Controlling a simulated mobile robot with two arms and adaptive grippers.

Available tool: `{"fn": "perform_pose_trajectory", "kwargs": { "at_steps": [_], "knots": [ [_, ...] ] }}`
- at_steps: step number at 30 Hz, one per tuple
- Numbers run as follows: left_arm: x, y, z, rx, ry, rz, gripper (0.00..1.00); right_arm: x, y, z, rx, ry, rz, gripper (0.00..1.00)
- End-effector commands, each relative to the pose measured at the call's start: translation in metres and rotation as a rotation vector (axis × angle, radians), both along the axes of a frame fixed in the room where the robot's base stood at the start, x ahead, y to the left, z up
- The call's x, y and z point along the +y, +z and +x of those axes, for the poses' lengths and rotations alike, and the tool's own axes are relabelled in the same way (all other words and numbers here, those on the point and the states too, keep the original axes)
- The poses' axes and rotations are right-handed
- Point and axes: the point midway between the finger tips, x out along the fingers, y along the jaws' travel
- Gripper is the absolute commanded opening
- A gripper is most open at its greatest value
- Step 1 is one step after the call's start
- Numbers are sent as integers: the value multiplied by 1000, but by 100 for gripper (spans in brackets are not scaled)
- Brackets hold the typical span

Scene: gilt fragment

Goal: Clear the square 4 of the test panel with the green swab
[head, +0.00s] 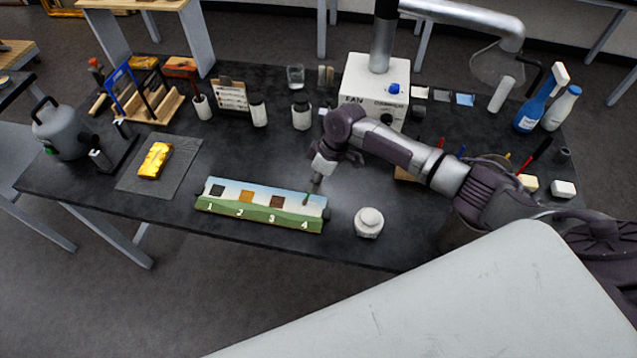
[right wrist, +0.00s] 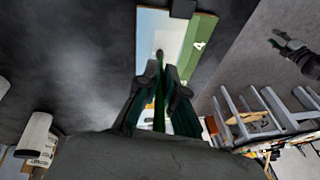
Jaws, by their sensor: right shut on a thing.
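The test panel (head: 262,217) lies on the dark bench, a long painted board numbered 1 to 4. Squares 1, 2 and 3 show dark, orange and brown patches. Square 4 (head: 306,199) is at the right end; a small dark green mark shows there, and I cannot tell whether it is swab or paint. My right gripper (head: 317,180) is just behind that end, shut on the green swab (right wrist: 160,100). In the right wrist view, the swab's dark tip lies over the pale blue area beside the number 4; I cannot tell whether it touches.
A white lidded jar (head: 368,223) stands right of the panel. A gold piece (head: 155,160) lies on a grey mat (head: 181,172) at left. The white fan box (head: 374,88) and small jars stand behind. Bare bench lies in front of the jars.

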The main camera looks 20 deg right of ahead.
Motion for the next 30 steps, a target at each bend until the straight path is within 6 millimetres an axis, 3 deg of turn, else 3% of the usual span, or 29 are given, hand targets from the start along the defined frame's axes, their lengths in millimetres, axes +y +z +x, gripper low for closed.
{"fn": "perform_pose_trajectory", "kwargs": {
  "at_steps": [16,30],
  "knots": [
    [0,14,0,0,0,0,40,-22,1,-15,2,0,-1,0],
    [0,6,0,0,0,0,40,-4,-1,-3,0,0,1,0]
  ]
}}
